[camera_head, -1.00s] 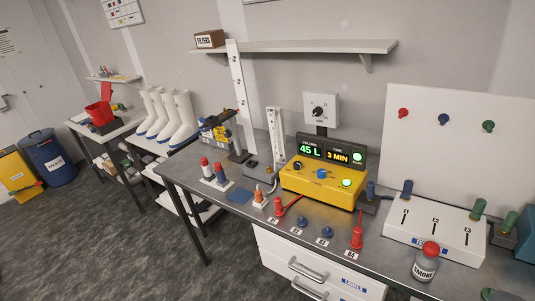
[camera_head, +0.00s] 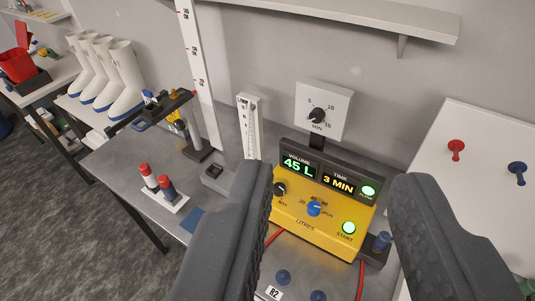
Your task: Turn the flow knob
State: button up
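The yellow pump box (camera_head: 308,232) stands on the grey bench, with a dark display reading 45 L and 3 MIN. A black knob (camera_head: 280,189) sits at the left of its face, partly beside my left finger; its small label is hard to read. A blue knob (camera_head: 314,208) sits in the middle above the word LITRES. A lit green START button (camera_head: 348,228) is at the right. No knob is clearly labelled flow. My gripper (camera_head: 332,176) is open and empty, its two dark fingers framing the box, apart from the knobs.
A white timer (camera_head: 323,109) marked MIN stands behind the box. Red and blue tubes (camera_head: 158,182) stand in a white rack at left. A tall white scale (camera_head: 198,75) and shorter scale (camera_head: 250,125) rise behind. A white panel with pegs (camera_head: 480,200) is at right.

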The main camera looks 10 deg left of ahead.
aim_at(279, 191)
jog(key=z, duration=0.15)
jog(key=i, duration=1)
jog(key=z, duration=0.4)
